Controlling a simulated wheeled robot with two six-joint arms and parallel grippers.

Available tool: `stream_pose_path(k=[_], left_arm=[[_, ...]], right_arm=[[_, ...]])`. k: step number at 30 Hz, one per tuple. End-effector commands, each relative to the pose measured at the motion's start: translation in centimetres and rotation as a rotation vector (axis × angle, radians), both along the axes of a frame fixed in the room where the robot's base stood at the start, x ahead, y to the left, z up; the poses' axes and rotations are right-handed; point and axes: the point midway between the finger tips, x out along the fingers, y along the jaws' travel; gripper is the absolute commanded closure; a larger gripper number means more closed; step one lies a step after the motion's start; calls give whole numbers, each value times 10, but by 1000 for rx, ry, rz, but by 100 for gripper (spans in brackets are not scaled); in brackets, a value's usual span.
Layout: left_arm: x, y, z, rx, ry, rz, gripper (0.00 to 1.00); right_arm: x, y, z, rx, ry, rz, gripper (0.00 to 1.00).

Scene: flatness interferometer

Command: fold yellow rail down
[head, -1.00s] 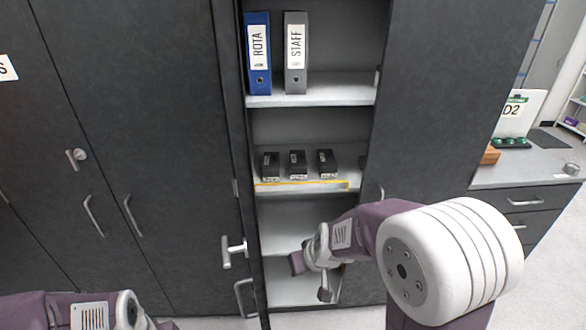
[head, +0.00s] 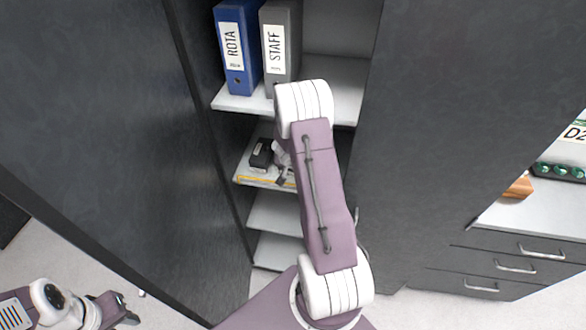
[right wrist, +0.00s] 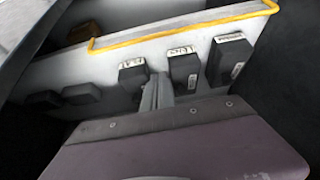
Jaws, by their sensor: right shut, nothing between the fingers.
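The yellow rail (head: 262,181) runs along the front edge of the middle shelf in the open cabinet. My right arm hides its right part in the head view. In the right wrist view the rail (right wrist: 180,32) crosses the top of the picture, with bent ends. My right gripper (head: 283,172) is at that shelf, close to the rail and mostly hidden by its own arm. In the right wrist view its fingers (right wrist: 157,92) are together and empty, apart from the rail. My left gripper (head: 128,307) is low at the left, away from the cabinet; its jaws are unclear.
Dark labelled boxes (right wrist: 183,70) stand on the shelf near my right fingers. A blue ROTA binder (head: 236,50) and grey STAFF binder (head: 277,45) stand on the shelf above. A dark cabinet door (head: 110,130) is at left; a drawer counter (head: 545,215) is at right.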

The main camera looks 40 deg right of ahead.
Motion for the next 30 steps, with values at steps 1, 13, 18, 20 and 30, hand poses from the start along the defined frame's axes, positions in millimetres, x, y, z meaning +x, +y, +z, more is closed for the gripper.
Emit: stream_pose_path(k=[1,13,18,20,30], left_arm=[[0,0,4,0,0,0,66],[0,0,0,0,0,0,66],[0,0,-7,0,0,0,66],[0,0,-9,0,0,0,66],[0,0,-23,0,-1,0,66]], right_arm=[[-2,-2,4,0,1,-6,100],[-1,-5,-3,0,0,-8,100],[9,-17,-30,1,0,-9,100],[13,-22,-41,1,1,-8,100],[24,-34,-93,0,2,-3,100]])
